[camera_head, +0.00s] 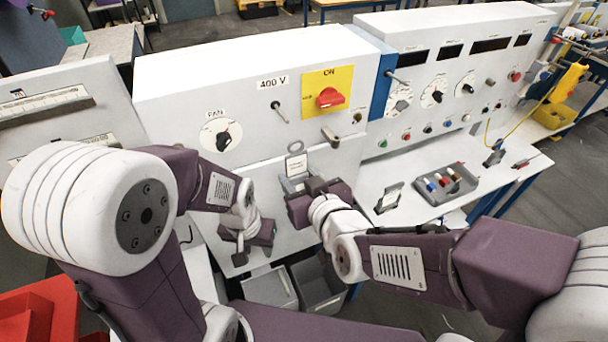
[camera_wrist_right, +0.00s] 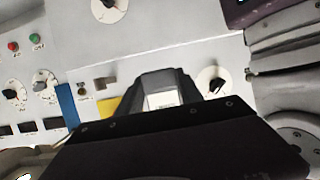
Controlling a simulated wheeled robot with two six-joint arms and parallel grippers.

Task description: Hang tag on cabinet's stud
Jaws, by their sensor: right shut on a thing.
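The tag (camera_head: 296,164) is a small light-grey plate with a ring at its top, upright in front of the white cabinet (camera_head: 205,85). My right gripper (camera_head: 291,184) is shut on its lower part. In the right wrist view the tag (camera_wrist_right: 162,101) shows pale between the fingers. The cabinet's stud (camera_head: 281,114) is a thin metal pin under the 400 V label, above the tag and slightly left of its ring. The ring and stud look apart. The stud is not visible in the right wrist view. My left gripper (camera_head: 240,252) hangs low before the cabinet; its opening is unclear.
A fan knob (camera_head: 221,134) is left of the stud; a red switch (camera_head: 330,97) on a yellow plate and a grey lever (camera_head: 330,136) are right. Another pin (camera_head: 397,78) is on the right console. Grey bins (camera_head: 318,286) stand below. A tray (camera_head: 446,184) lies on the right shelf.

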